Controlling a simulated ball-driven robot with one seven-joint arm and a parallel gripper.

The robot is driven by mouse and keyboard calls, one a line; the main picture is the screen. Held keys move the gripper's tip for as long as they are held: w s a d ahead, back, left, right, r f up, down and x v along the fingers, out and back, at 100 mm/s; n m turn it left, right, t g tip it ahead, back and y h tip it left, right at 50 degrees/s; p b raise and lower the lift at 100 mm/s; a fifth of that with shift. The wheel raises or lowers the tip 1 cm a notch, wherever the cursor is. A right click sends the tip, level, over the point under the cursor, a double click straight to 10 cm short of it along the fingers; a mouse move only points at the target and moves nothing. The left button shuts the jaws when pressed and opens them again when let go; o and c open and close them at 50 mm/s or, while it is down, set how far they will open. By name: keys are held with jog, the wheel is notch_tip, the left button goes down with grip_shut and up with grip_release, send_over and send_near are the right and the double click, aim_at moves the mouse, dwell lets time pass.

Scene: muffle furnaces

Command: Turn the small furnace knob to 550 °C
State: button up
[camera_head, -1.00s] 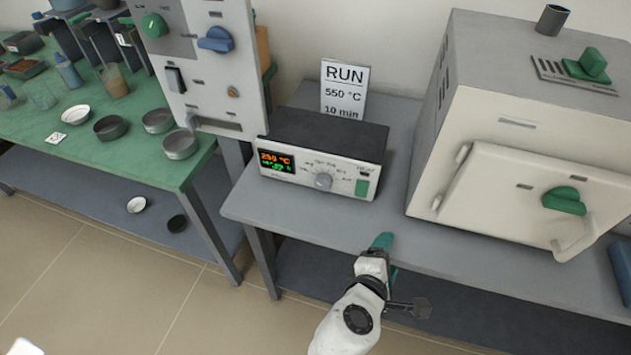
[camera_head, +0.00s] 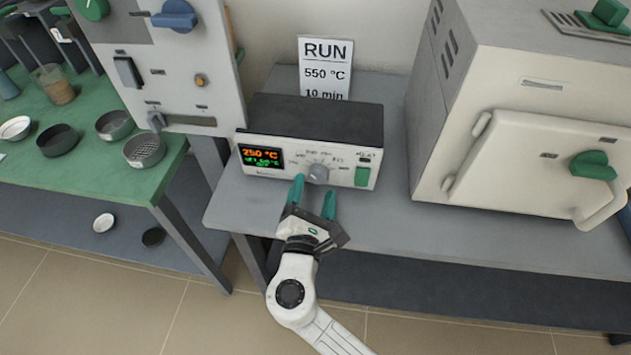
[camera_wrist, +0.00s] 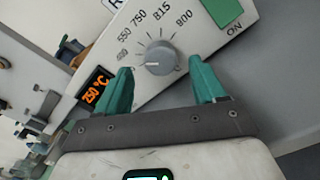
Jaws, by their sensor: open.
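The small furnace controller (camera_head: 310,135) is a box with a dark top and a pale front on the grey bench. Its round grey knob (camera_head: 318,173) sits mid-front; in the wrist view the knob (camera_wrist: 159,57) has a dial marked 550, 750, 815 and 900 around it. The display (camera_head: 262,157) glows orange, and in the wrist view it (camera_wrist: 95,93) reads 250 °C. My gripper (camera_head: 314,190) is open just in front of the panel. In the wrist view its teal fingertips (camera_wrist: 163,80) stand either side of the knob's lower edge, apart from it.
A card (camera_head: 325,67) behind the box reads RUN, 550 °C, 10 min. A green ON switch (camera_head: 362,176) sits right of the knob. A large cream furnace (camera_head: 530,130) stands to the right, a tall panel (camera_head: 165,75) to the left. Bench (camera_head: 450,235) in front is clear.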

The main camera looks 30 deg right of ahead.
aim_at(318, 175)
jog(key=shift+x, duration=1.45)
jog(key=c, duration=1.1)
